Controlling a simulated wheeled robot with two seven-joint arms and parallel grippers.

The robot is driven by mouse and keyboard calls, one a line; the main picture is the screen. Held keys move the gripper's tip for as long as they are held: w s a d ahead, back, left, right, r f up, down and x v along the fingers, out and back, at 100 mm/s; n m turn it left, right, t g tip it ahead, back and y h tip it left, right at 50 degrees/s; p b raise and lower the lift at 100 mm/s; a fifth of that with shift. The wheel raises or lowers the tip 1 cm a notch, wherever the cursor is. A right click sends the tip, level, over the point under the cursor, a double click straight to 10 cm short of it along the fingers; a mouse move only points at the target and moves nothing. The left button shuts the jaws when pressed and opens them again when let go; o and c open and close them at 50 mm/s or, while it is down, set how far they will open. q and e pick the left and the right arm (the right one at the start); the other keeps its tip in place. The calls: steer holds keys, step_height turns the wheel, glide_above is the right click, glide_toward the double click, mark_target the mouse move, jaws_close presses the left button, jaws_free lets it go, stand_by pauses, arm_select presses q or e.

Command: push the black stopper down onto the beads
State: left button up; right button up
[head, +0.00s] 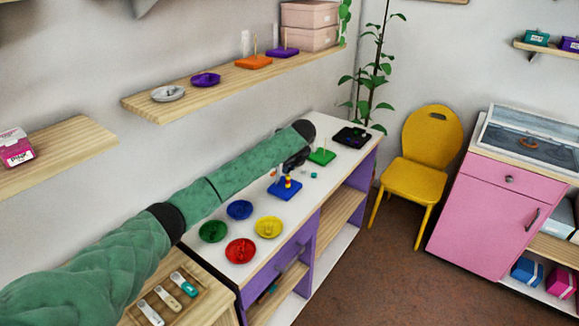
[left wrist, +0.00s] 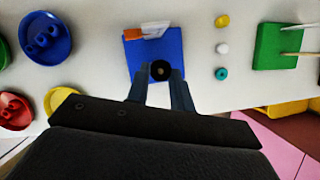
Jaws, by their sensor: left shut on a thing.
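The black stopper (left wrist: 160,70) is between the fingertips of my left gripper (left wrist: 160,76), which is shut on it. A small pale spot shows at its centre. It is over the blue board (left wrist: 134,62). In the head view the blue board (head: 284,194) carries a stack of yellow and orange beads (head: 289,182), just below my left gripper (head: 294,163). I cannot tell whether the stopper touches the beads. A white and orange piece (left wrist: 152,31) stands at the board's far edge. My right gripper is out of view.
Loose yellow (left wrist: 222,20), white (left wrist: 222,47) and teal (left wrist: 221,73) beads lie right of the board. The green board (head: 321,157) with pegs stands beyond them. Blue (head: 239,210), green (head: 213,232), red (head: 240,251) and yellow (head: 269,227) dishes are nearer.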

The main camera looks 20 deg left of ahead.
arm_select(q)
steer(key=shift+f, duration=0.75)
steer(key=o, duration=1)
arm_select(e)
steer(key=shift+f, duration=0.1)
arm_select(q)
steer(key=shift+r, duration=0.15)
steer(key=shift+b+v, duration=0.75)
steer(key=shift+v, duration=0.7)
steer(key=shift+b+v, duration=0.75)
steer(key=shift+v, duration=1.6)
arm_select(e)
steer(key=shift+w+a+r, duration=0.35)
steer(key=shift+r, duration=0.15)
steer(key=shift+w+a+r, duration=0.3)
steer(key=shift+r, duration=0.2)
